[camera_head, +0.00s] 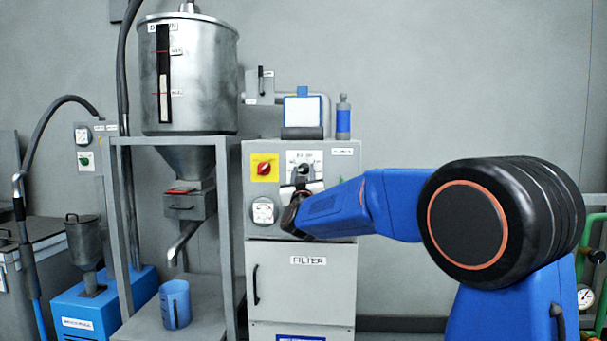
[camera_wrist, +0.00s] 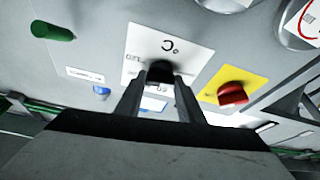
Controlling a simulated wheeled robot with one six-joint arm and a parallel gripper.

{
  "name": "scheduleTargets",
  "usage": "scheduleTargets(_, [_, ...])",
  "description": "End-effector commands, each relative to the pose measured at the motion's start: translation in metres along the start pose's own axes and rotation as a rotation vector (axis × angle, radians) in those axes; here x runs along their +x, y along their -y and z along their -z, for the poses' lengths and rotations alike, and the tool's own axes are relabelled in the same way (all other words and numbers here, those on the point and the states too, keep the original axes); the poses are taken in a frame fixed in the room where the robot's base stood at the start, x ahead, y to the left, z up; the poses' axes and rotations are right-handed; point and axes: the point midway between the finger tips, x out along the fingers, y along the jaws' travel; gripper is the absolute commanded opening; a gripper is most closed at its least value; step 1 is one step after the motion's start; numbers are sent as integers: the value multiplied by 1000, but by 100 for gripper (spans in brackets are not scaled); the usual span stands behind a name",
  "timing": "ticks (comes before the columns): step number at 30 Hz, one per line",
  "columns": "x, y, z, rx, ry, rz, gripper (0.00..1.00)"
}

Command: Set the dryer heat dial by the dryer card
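The heat dial is a black knob (camera_head: 303,169) on a white plate on the grey cabinet's front. In the wrist view the black knob (camera_wrist: 160,72) shows between my two fingertips, its plate (camera_wrist: 180,53) marked with "C°" and lettering that looks like "OFF". My gripper (camera_head: 301,184) is at the panel, just below the dial in the head view. Its fingers (camera_wrist: 160,80) stand apart, one on each side of the knob; whether they press on it is unclear. A white sheet on a blue-clipped board (camera_head: 303,111) stands on the cabinet; its text is unreadable and it may be the card.
A red switch on a yellow plate (camera_head: 264,167) sits left of the dial, with a round gauge (camera_head: 263,211) below it. A blue bottle (camera_head: 343,120) stands on the cabinet top. A steel hopper (camera_head: 188,80) on a frame is to the left, with a blue cup (camera_head: 175,304) below it.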

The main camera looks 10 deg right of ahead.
Motion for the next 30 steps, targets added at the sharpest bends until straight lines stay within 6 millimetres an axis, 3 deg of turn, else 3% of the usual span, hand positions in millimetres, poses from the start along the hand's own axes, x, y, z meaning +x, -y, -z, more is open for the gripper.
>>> scheduleTargets(11, [0, 2, 0, 74, 0, -30, 12])
scheduleTargets(30, [0, 5, 1, 508, 1, -209, 12])
